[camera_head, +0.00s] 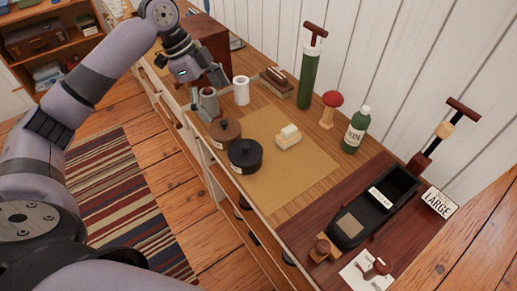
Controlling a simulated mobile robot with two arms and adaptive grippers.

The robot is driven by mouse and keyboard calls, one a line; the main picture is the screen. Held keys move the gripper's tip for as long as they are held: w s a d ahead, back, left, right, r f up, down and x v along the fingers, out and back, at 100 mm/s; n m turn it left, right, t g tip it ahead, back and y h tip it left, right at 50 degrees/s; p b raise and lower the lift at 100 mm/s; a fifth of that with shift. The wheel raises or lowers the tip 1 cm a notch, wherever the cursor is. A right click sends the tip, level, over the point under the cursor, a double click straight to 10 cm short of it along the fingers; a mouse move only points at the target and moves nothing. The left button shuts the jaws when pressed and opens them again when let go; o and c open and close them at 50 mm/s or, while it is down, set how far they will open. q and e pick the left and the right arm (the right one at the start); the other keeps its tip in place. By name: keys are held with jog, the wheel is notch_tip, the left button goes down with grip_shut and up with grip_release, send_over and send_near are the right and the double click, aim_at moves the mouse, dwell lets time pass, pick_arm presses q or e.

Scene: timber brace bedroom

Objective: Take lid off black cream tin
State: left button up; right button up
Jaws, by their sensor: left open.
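The black cream tin (245,160) is a round, dark tin with a lid on and a small knob on top. It stands on the tan mat at the front edge of the bench. A similar brown tin (225,134) stands just behind it to the left. My left gripper (207,93) is open and above the bench, behind and to the left of both tins, apart from the black tin. A grey piece shows just below its fingers; I cannot tell whether this is part of the gripper. My right gripper is not in view.
On the tan mat (288,178) lies a pale block (288,137). A white cup (241,91), green cylinder (307,75), red-topped wooden piece (329,108) and green bottle (356,130) stand behind. A black tray (375,205) is at right. The mat's front right is clear.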

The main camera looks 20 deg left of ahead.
pick_arm(q)
send_near(244, 145)
jog(key=x, duration=0.1)
jog(key=p+x, duration=0.1)
jog(key=x, duration=0.2)
jog(key=shift+w+a+f, duration=0.2)
jog(key=shift+a+f, duration=0.05)
jog(key=shift+a, duration=0.05)
jog(key=shift+d+f+p, duration=0.15)
jog(key=shift+f+p, duration=0.15)
jog(key=shift+f, duration=0.15)
jog(key=shift+d+f, duration=0.25)
jog(key=shift+f, duration=0.05)
jog(key=x, duration=0.1)
jog(key=p+x, duration=0.1)
jog(key=x, duration=0.1)
jog(key=shift+d+f, duration=0.15)
jog(key=shift+d, duration=0.25)
jog(key=shift+d+f, duration=0.1)
jog(key=shift+f, duration=0.3)
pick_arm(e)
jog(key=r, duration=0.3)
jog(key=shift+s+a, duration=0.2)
